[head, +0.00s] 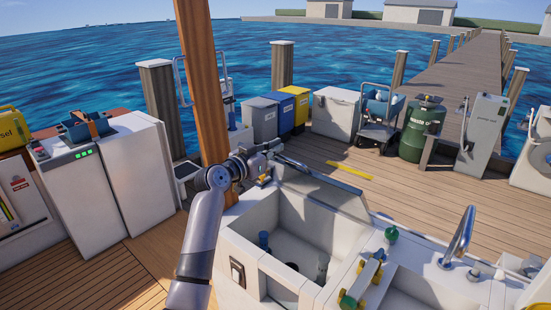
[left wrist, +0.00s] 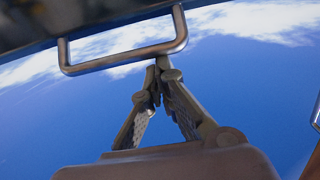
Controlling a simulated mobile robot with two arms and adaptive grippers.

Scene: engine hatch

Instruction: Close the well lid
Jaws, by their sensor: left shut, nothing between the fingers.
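The well (head: 252,238) is a white box with its top open in the middle of the head view. Its lid (head: 325,184) stands raised at the well's far side, tilted, seen nearly edge-on. My right gripper is not in view.
A wooden post (head: 203,85) rises beside my left forearm. A sink counter with a tap (head: 461,234) and a green-ended valve piece (head: 362,280) adjoins the well on the right. White cabinets (head: 88,180) stand at left.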

